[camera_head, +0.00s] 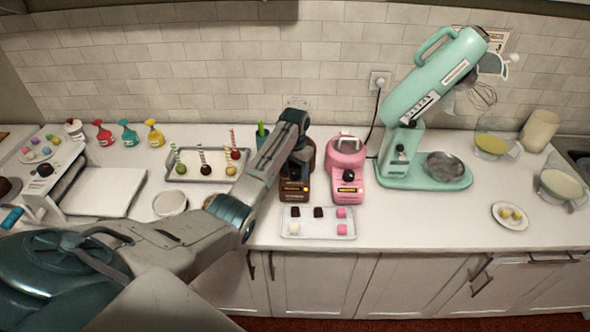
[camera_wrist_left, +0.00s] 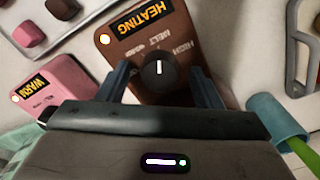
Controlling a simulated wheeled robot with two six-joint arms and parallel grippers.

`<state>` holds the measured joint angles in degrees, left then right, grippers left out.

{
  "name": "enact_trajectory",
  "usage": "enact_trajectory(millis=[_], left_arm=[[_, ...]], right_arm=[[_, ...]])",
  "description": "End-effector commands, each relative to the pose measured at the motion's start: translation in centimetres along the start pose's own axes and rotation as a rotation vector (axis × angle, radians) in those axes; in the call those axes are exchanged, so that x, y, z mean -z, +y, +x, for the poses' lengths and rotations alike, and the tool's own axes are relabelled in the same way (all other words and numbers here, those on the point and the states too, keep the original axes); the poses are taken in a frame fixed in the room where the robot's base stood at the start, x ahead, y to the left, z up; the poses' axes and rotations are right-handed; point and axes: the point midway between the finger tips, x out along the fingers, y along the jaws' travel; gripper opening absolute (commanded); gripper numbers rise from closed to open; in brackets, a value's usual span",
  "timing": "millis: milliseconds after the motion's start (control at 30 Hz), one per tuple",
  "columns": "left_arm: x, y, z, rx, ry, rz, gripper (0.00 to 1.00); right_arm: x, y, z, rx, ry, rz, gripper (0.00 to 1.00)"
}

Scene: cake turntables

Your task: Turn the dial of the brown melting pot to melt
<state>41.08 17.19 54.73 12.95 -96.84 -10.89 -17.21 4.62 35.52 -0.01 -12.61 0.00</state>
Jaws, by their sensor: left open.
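The brown melting pot (camera_head: 296,190) stands on the counter, its upper part hidden behind my left gripper (camera_head: 299,165). In the left wrist view the pot's front (camera_wrist_left: 135,25) has a lit "HEATING" label and an orange light. Its round black dial (camera_wrist_left: 160,72) has a white mark pointing up in the picture, roughly toward the printed "MELT", with "HIGH" to the right. My left gripper (camera_wrist_left: 161,85) is open, one finger on each side of the dial; I cannot tell whether they touch it. My right gripper is not in view.
A pink melting pot (camera_head: 347,165), labelled "WARM" in the left wrist view (camera_wrist_left: 62,92), stands close on the right. A tray of coated cubes (camera_head: 318,231) lies in front. A cake pop tray (camera_head: 205,176) is left, a mint stand mixer (camera_head: 425,170) right.

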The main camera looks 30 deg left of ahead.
Motion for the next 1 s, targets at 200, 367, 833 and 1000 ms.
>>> enact_trajectory(millis=[200, 367, 833, 1000], left_arm=[[0.1, 0.0, -1.3, 0.000, 0.003, 0.000, 0.59], [0.1, -0.1, -4.3, 0.001, 0.006, 0.000, 0.59], [0.0, 0.0, -10.8, 0.000, 0.001, 0.000, 0.59], [0.0, 0.0, -10.9, 0.000, 0.000, 0.000, 0.59]], right_arm=[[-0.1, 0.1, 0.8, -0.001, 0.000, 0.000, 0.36], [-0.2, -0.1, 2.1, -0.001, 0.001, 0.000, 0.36], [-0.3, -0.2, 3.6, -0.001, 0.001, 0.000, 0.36], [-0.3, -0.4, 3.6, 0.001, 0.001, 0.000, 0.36]])
